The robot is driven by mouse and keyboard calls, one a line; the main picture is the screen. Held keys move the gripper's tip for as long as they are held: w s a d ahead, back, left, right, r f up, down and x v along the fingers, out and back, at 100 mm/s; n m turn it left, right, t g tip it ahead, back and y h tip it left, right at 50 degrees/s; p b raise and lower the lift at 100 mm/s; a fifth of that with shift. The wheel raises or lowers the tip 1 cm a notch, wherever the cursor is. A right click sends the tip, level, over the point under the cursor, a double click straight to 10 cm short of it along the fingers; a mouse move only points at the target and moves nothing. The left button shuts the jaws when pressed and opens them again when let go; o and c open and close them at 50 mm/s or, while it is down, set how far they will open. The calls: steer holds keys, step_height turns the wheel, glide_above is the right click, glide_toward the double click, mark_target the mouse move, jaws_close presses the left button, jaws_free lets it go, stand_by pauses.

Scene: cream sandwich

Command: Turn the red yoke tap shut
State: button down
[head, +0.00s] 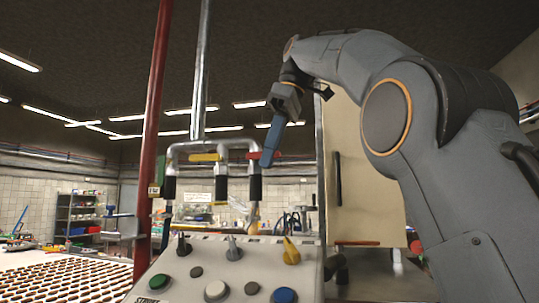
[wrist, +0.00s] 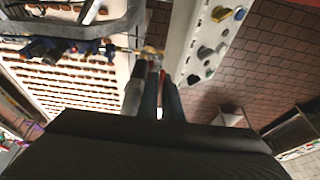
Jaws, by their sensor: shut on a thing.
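The red yoke tap (head: 252,155) is the right one of three coloured taps on a grey pipe manifold in the head view. Its red handle lies roughly level, at the top of a dark-sleeved pipe. My gripper (head: 267,160) comes down from the upper right with its blue fingers at the right end of this handle. It is shut on the red tap, and the fingers hide part of the handle. In the wrist view my fingers (wrist: 163,90) reach away from the camera; little of the tap shows there.
The yellow tap (head: 205,157) sits level just to the left, and the green tap (head: 158,172) hangs further left. Below stands a control panel (head: 205,255) with knobs and buttons. A red pipe (head: 152,110) rises at the left. Rows of brown biscuits (head: 65,280) lie at lower left.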

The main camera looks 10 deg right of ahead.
steer(key=c, duration=2.2)
jaws_free()
steer(key=shift+f, duration=0.1)
